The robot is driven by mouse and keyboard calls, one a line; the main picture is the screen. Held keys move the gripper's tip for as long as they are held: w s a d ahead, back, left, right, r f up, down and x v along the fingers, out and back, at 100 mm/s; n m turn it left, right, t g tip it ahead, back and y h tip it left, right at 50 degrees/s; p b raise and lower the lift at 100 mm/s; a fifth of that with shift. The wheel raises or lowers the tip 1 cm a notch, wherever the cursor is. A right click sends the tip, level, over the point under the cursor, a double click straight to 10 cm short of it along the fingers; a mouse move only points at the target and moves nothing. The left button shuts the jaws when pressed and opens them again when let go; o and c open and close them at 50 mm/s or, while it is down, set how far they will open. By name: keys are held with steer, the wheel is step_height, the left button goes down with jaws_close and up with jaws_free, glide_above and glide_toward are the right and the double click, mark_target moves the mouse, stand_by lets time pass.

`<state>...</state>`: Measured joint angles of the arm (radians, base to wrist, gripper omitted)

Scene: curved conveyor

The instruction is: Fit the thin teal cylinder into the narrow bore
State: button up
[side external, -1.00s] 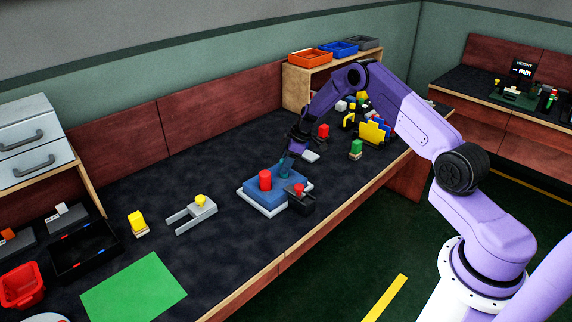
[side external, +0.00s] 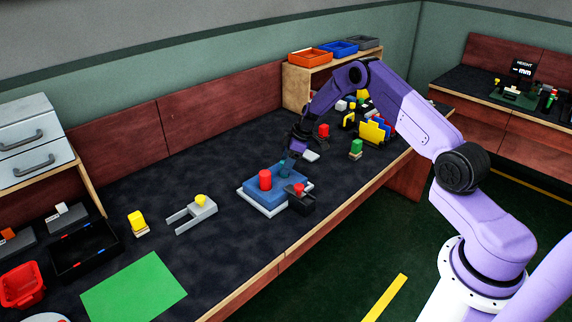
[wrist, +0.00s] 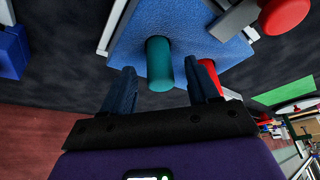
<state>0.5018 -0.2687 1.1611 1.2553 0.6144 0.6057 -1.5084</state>
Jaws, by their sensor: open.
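The thin teal cylinder (side external: 283,167) stands upright in the top of the blue block (side external: 262,190), behind and right of a thicker red cylinder (side external: 265,180). Its lower end is hidden, so I cannot tell how deep it sits in the bore. In the wrist view the teal cylinder (wrist: 159,62) shows just beyond the fingertips, rising from the blue block (wrist: 195,28). My gripper (side external: 292,157) is open and empty, just above the cylinder's top; in the wrist view its two fingers (wrist: 162,72) are apart, one on either side.
The block lies on a pale plate (side external: 250,203). A dark fixture with a red knob (side external: 299,190) stands close at its front right. Blue and yellow racks (side external: 374,131) stand at the right.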

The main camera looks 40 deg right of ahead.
steer(key=v, duration=1.1)
steer(key=s+a+r+n+g, duration=0.15)
steer(key=s+a+r, duration=0.35)
steer(key=s+a, duration=0.5)
steer(key=s+a+r+n+g, duration=0.15)
steer(key=s+a+r, duration=0.5)
steer(key=a, duration=0.65)
steer(key=s+d+r+h, duration=0.1)
steer(key=s+d+h, duration=0.1)
steer(key=s, duration=2.5)
steer(key=shift+s+d+n+h, duration=0.2)
steer(key=shift+d+n+h, duration=0.1)
steer(key=shift+h, duration=0.2)
